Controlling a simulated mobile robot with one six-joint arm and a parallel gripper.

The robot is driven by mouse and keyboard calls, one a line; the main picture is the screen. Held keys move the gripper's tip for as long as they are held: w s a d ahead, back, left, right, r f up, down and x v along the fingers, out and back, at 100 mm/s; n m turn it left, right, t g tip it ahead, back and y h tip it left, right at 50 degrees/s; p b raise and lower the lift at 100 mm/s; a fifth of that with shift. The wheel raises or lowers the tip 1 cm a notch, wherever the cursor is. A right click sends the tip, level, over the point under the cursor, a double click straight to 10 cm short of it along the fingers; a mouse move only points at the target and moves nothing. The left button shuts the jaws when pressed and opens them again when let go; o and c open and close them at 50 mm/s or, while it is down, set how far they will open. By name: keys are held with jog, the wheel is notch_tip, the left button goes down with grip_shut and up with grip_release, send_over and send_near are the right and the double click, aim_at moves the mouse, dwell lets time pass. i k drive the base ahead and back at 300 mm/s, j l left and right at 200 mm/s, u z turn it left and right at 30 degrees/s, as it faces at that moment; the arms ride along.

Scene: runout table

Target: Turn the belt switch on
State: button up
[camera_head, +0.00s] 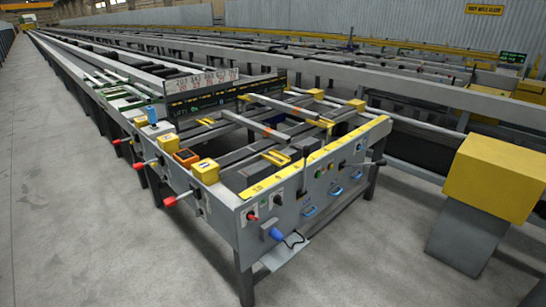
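The runout table (226,207) stands in front of me, with its end panel facing the lower right. My gripper is not in view.
Red-tipped levers (170,201) stick out from the table's left side. A blue handle (277,234) juts from the panel's lower left corner. A yellow box (494,178) on a grey stand is at the right. Grey floor (345,255) before the panel is clear.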

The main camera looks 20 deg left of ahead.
aim_at(250, 216)
jog(key=i+j+z, duration=0.1)
jog(key=i+j, duration=0.65)
jog(key=j, duration=0.15)
jog(key=i+j+z, duration=0.15)
jog(key=i+j, duration=0.25)
